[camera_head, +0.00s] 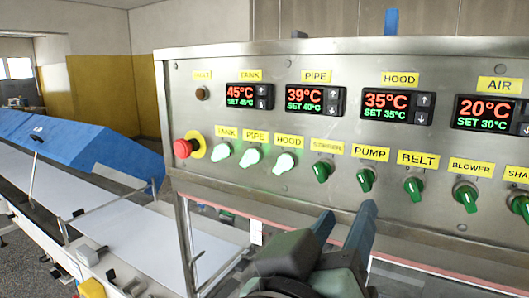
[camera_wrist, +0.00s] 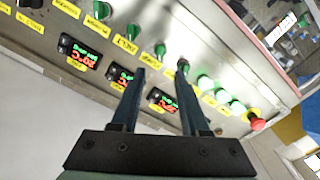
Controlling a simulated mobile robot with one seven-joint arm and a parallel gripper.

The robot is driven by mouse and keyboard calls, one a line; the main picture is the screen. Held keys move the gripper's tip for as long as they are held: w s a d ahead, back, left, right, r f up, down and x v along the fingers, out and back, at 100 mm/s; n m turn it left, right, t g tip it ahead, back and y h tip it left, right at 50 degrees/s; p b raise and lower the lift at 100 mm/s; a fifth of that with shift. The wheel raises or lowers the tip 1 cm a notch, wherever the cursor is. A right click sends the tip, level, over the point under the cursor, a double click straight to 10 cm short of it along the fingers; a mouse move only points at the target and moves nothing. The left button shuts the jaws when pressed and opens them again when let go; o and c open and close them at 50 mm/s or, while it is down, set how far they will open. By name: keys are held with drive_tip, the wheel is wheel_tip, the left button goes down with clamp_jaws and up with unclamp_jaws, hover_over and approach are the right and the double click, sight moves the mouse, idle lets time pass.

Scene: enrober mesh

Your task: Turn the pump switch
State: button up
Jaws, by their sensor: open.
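The pump switch (camera_head: 366,180) is a dark green, unlit rotary knob below the yellow PUMP label (camera_head: 370,152) on the steel control panel, between the stirrer knob (camera_head: 322,171) and the belt knob (camera_head: 413,188). My gripper (camera_head: 346,214) is open and empty in front of the panel, just below the stirrer and pump knobs in the head view. In the wrist view, the pump switch (camera_wrist: 160,50) appears between and just beyond the two fingertips. The right finger partly overlaps the stirrer knob there. I see no contact with the switch.
The tank, pipe and hood knobs (camera_head: 252,158) glow bright green. A red emergency stop button (camera_head: 184,148) is at the panel's left. Temperature displays (camera_head: 315,99) line the top. A blue cover (camera_head: 80,145) and white conveyor lie left. A glass-like guard with a metal frame is below the panel.

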sight(363, 182)
drive_tip(key=p+x, duration=0.3)
drive_tip(key=x, duration=0.7)
drive_tip(key=shift+w+d, duration=0.2)
clamp_jaws()
